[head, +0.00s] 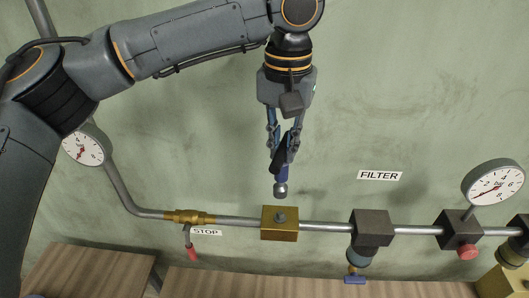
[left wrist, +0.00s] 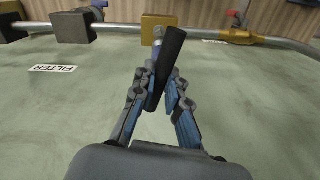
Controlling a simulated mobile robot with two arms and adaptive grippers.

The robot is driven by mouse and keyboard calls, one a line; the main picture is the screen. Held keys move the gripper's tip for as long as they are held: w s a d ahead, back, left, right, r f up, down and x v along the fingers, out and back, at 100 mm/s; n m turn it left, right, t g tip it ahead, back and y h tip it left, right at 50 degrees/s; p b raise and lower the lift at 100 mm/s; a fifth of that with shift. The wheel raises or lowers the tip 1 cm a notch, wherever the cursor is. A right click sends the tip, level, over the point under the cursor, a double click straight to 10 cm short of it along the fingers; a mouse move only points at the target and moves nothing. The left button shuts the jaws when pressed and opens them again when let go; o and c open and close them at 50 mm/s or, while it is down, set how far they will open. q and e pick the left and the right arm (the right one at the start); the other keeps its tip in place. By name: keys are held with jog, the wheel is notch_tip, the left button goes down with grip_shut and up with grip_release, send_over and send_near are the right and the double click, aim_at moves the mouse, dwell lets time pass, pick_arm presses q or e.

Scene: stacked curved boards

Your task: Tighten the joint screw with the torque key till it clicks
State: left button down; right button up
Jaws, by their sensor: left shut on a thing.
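My left gripper (head: 284,150) points down in front of the wall and is shut on the torque key (head: 281,187), a dark handle with a blue part and a round metal head at its lower end. The key's head hangs a little above the brass joint block (head: 281,230), apart from it. The joint screw (head: 280,216) is the small grey stud on top of the block. In the left wrist view the key's black handle (left wrist: 170,50) leans slightly between the fingers, and its head partly covers the brass block (left wrist: 153,22). My right gripper is not in view.
A pipe (head: 324,227) runs along the wall through the block. A brass valve (head: 188,216) with a red lever (head: 191,253) is left of it; a dark filter block (head: 371,228) is right. Gauges (head: 83,149) and (head: 494,184) flank the pipe. A wooden surface (head: 320,284) lies below.

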aim_at(283, 179)
pick_arm(q)
jog(key=shift+d+r, duration=0.15)
jog(key=shift+r, duration=0.15)
jog(key=shift+s, duration=0.25)
jog(key=shift+s+r, duration=0.15)
jog(key=shift+s, duration=0.25)
jog(key=shift+w+f, duration=0.25)
jog(key=shift+f, duration=0.15)
notch_tip(283, 179, down, 2)
jog(key=shift+f, duration=0.15)
jog(key=shift+f+b, duration=0.3)
jog(key=shift+f, duration=0.35)
jog(key=shift+w+f, duration=0.1)
jog(key=shift+f, duration=0.45)
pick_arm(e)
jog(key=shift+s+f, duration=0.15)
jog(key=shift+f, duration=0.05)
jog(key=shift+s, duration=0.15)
pick_arm(q)
jog(key=shift+p, duration=0.3)
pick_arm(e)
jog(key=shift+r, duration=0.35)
